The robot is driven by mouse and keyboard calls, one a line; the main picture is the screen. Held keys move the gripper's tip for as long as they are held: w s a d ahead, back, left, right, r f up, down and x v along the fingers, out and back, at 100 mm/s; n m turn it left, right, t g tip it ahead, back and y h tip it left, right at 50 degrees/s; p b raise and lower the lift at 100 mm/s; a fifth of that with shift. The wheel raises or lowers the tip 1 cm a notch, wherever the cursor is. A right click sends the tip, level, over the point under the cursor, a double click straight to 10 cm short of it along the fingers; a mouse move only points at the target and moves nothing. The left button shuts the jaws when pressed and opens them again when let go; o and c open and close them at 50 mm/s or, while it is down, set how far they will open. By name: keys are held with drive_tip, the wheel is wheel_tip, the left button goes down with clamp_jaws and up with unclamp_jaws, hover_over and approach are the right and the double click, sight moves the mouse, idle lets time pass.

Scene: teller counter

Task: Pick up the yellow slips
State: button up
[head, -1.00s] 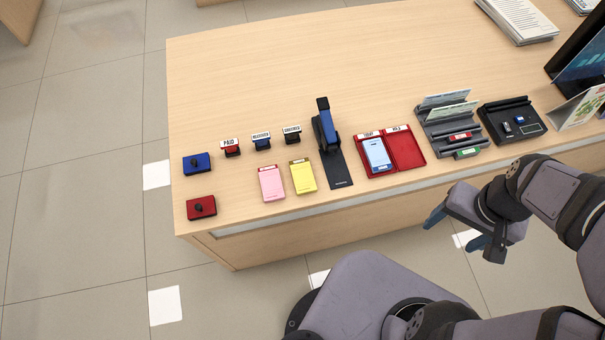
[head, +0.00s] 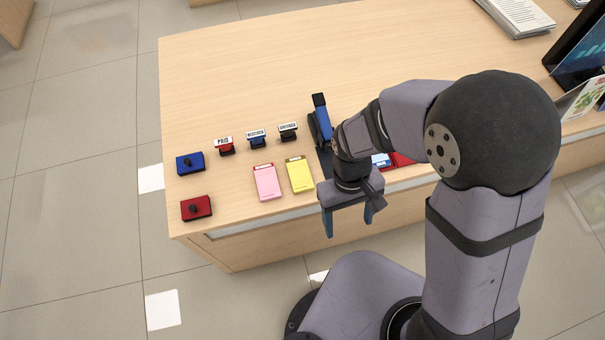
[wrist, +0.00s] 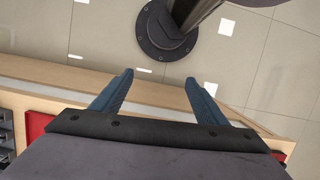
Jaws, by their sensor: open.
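The yellow slips (head: 300,176) lie as a small pad with a brown top band near the counter's front edge, just right of the pink slips (head: 267,184). My gripper (head: 347,227) is open and empty, past the counter's front edge, to the right of the yellow slips and apart from them. In the wrist view the two blue fingers (wrist: 158,88) are spread with nothing between them. The yellow slips do not show in the wrist view.
A blue stapler (head: 320,118) stands behind my gripper. Self-standing stamps (head: 257,138) line up behind the slips. Blue (head: 190,163) and red (head: 196,208) boxes sit at left. My arm hides part of the red tray (head: 402,160). The counter's back left (head: 220,75) is clear.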

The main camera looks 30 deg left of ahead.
drive_tip(key=w+a+f+n, duration=0.1)
drive_tip(key=a+f, duration=0.2)
drive_tip(key=a, duration=0.5)
wheel_tip(320, 180, up, 3)
drive_tip(key=m+t+y, duration=0.1)
drive_tip(key=t+y, duration=0.1)
hover_over(300, 177)
drive_tip(key=shift+a+r, duration=0.15)
drive_tip(key=shift+m, duration=0.4)
drive_tip(key=shift+d+f+p, duration=0.15)
drive_tip(key=shift+f+p, duration=0.25)
drive_tip(key=shift+f, duration=0.5)
drive_tip(key=shift+d+f+p, duration=0.1)
drive_tip(key=shift+f+p, duration=0.25)
drive_tip(key=shift+f, duration=0.5)
drive_tip(key=shift+f+p, duration=0.6)
drive_tip(key=shift+f, duration=1.3)
drive_tip(key=c, duration=1.2)
